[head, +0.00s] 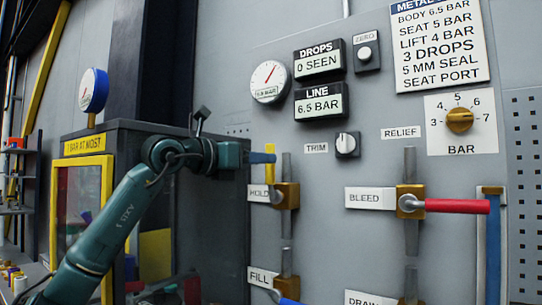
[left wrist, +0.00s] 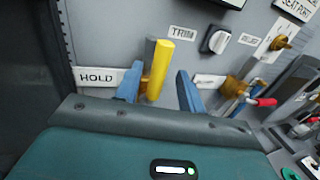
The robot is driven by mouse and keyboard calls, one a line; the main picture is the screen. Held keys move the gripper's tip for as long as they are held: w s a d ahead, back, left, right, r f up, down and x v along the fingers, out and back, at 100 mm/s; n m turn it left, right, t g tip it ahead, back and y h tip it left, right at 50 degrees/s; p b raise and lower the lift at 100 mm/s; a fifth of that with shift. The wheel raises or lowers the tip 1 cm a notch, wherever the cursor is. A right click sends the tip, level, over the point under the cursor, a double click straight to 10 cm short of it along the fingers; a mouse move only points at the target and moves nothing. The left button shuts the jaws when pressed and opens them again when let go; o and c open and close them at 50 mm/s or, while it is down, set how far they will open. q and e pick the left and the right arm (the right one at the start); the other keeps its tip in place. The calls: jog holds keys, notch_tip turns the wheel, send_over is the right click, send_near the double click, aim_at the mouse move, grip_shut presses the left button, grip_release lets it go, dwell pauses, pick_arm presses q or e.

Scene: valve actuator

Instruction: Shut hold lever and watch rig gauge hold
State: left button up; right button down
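The yellow hold lever (head: 270,162) stands upright, in line with its grey pipe, above the brass hold valve (head: 287,196) and beside the HOLD label (head: 258,194). My left gripper (head: 264,157) is at the lever's upper part. In the left wrist view its two blue fingers (left wrist: 160,70) are apart, with the yellow lever (left wrist: 158,72) between them, nearer the left finger. Contact cannot be told. The round white rig gauge (head: 270,82) has a red needle pointing up and right. The LINE display (head: 320,103) reads 6.5 BAR. My right gripper is not in view.
The red bleed lever (head: 458,206) sticks out to the right. The blue fill lever (head: 287,300) is below the hold valve. The DROPS display (head: 319,61) reads 0 SEEN. A trim knob (head: 347,144) is right of my gripper; a dark cabinet (head: 150,133) stands behind my left arm.

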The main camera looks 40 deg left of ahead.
aim_at(271, 181)
pick_arm(q)
jog(key=shift+w+d, duration=0.15)
jog(key=shift+w, duration=0.85)
jog(key=shift+w+d, duration=0.15)
jog(key=shift+w, duration=0.8)
jog(key=shift+c, duration=0.3)
grip_shut()
